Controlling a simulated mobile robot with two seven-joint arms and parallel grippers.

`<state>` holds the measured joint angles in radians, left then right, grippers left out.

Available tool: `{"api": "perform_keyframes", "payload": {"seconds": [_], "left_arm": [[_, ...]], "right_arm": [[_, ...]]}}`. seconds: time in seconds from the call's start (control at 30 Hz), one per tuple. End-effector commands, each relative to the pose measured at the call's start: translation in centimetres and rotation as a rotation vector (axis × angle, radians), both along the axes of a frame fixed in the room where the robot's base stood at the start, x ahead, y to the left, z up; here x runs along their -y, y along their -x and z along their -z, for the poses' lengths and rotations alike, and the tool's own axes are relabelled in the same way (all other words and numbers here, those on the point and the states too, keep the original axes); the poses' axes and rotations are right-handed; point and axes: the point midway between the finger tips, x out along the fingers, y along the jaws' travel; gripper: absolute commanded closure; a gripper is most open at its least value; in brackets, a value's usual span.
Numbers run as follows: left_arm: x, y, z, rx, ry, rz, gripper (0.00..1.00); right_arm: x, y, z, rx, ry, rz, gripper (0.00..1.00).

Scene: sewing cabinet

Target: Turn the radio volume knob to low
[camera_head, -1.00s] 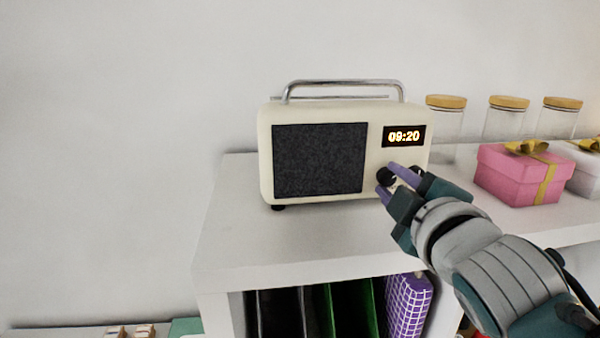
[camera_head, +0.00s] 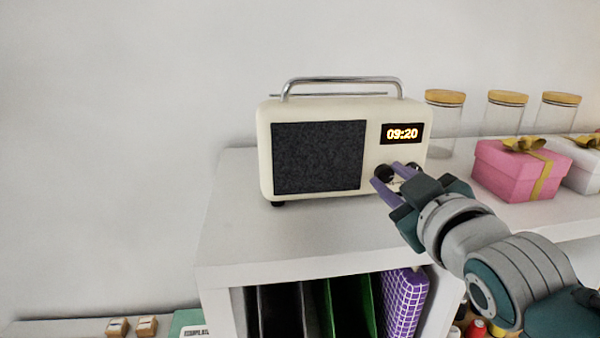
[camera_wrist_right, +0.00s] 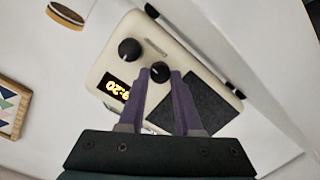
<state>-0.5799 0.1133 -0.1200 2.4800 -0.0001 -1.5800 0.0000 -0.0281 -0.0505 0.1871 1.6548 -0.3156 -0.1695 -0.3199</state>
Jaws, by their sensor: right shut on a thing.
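The cream radio (camera_head: 265,165) stands upright on the white cabinet top, with a dark speaker panel and a lit display reading 09:20. Its front has two black knobs below the display. My right gripper (camera_head: 388,176) reaches in from the right with its purple fingers on either side of the knob nearer the speaker (camera_head: 384,171). In the right wrist view, the fingertips (camera_wrist_right: 160,76) are shut on this knob (camera_wrist_right: 160,70), and the other knob (camera_wrist_right: 130,50) is free beside it. Any pointer mark on the held knob is too small to tell. My left gripper is not in view.
A pink gift box (camera_head: 510,175) stands right of the radio, with a white one (camera_head: 582,170) beside it. Several glass jars (camera_head: 443,120) with wooden lids stand behind. The cabinet top (camera_head: 300,240) is clear in front of the radio. Folders stand in the shelf below.

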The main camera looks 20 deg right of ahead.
Motion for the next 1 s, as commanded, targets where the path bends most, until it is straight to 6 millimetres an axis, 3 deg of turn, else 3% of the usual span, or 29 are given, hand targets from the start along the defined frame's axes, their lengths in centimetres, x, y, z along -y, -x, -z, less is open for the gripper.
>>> {"api": "perform_keyframes", "payload": {"seconds": [0.33,0.37,0.63,1.0], "left_arm": [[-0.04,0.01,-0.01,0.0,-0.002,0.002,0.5],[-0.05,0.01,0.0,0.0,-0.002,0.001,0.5],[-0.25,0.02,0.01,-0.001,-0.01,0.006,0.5],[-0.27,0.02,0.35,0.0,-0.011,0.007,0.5]], "right_arm": [[0.0,0.0,-0.04,0.001,-0.002,0.0,1.0],[0.0,0.0,-0.04,0.001,-0.002,0.0,0.66],[0.0,0.0,-0.01,0.001,-0.001,0.0,0.37],[-0.15,0.65,0.11,0.0,-0.001,0.0,0.37]]}}
